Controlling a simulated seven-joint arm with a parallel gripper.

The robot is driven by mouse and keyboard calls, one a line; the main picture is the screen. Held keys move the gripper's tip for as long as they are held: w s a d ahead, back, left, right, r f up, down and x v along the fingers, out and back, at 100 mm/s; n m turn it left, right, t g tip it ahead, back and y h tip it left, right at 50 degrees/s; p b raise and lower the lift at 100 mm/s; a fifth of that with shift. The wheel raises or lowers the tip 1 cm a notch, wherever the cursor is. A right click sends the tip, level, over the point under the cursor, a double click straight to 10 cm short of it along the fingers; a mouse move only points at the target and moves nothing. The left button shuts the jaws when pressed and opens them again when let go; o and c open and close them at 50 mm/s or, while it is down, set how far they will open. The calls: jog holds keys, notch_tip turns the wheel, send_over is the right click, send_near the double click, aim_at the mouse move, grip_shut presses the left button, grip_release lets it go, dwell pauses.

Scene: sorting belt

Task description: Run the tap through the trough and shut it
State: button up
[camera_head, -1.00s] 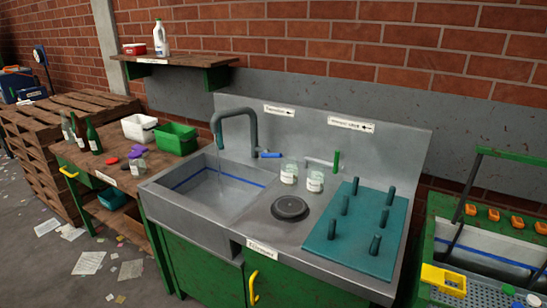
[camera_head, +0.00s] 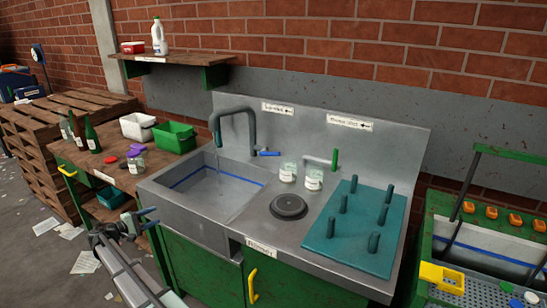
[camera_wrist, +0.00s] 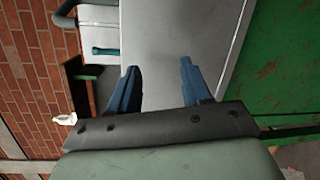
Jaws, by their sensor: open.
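The grey gooseneck tap (camera_head: 236,115) stands behind the steel trough (camera_head: 190,222), its spout over the basin. Its blue lever (camera_head: 265,153) points right. A blue line runs round the trough's inner wall; the water level is hard to tell. My gripper (camera_head: 150,217) is at the trough's front left corner, outside the basin, apart from the tap. In the wrist view my gripper (camera_wrist: 158,68) is open, with nothing between its blue fingers.
A second tap with a green handle (camera_head: 335,160), two jars (camera_head: 313,179), a round black drain cover (camera_head: 289,206) and a teal peg board (camera_head: 345,245) are right of the trough. A wooden bench (camera_head: 85,160) with bottles and tubs stands left. Paper litters the floor.

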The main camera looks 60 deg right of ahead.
jog(key=w+d+r+m+g+h, duration=0.15)
jog(key=w+d+r, duration=0.25)
jog(key=r, duration=0.7)
jog(key=m+g+y, duration=0.4)
jog(key=g, duration=0.2)
send_near(271, 154)
jog(key=shift+g, duration=0.25)
jog(key=x, duration=1.1)
jog(key=shift+d+f, duration=0.2)
jog(key=shift+d, duration=0.05)
jog(key=shift+c, duration=0.4)
grip_shut()
